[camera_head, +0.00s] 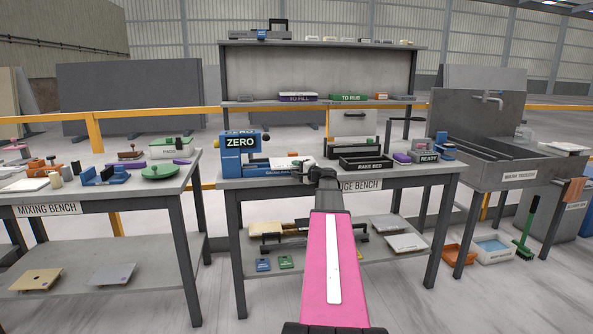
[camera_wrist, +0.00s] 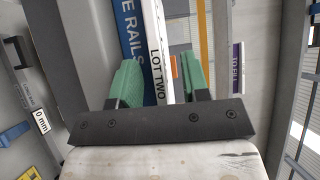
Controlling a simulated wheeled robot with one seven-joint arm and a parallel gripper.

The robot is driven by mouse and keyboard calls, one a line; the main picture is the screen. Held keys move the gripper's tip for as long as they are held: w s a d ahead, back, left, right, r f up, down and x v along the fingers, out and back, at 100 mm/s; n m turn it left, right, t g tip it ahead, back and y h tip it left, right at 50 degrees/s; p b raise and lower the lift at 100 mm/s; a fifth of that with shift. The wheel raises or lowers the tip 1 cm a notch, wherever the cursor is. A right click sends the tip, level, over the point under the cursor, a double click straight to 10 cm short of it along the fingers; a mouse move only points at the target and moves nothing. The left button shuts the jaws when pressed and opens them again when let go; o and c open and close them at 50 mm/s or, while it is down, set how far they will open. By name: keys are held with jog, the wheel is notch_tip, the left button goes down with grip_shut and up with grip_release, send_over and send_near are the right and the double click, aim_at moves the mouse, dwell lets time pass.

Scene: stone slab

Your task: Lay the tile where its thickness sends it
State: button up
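My gripper (camera_wrist: 160,78) has green finger pads that stand apart on either side of a narrow white strip marked LOT TWO, which looks like the edge of the tile (camera_wrist: 158,40). A gap shows between the strip and the right pad; contact on the left is unclear. In the head view my gripper (camera_head: 312,172) is at the gauge bench, where a pale slab (camera_head: 285,163) lies beside the blue gauge block marked ZERO (camera_head: 240,158). The wrist view shows blue rail lettering (camera_wrist: 128,25) and a 0 mm label (camera_wrist: 41,122).
A black BAKE BED tray (camera_head: 365,163) and a READY tray (camera_head: 428,157) stand right of my gripper. The shelf behind holds a purple TO FILL sign (camera_head: 298,97) and a green TO RUB sign (camera_head: 350,97). The mixing bench (camera_head: 90,190) is left, the sink (camera_head: 500,160) right.

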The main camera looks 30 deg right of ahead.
jog(key=v, duration=1)
jog(key=shift+s, duration=0.4)
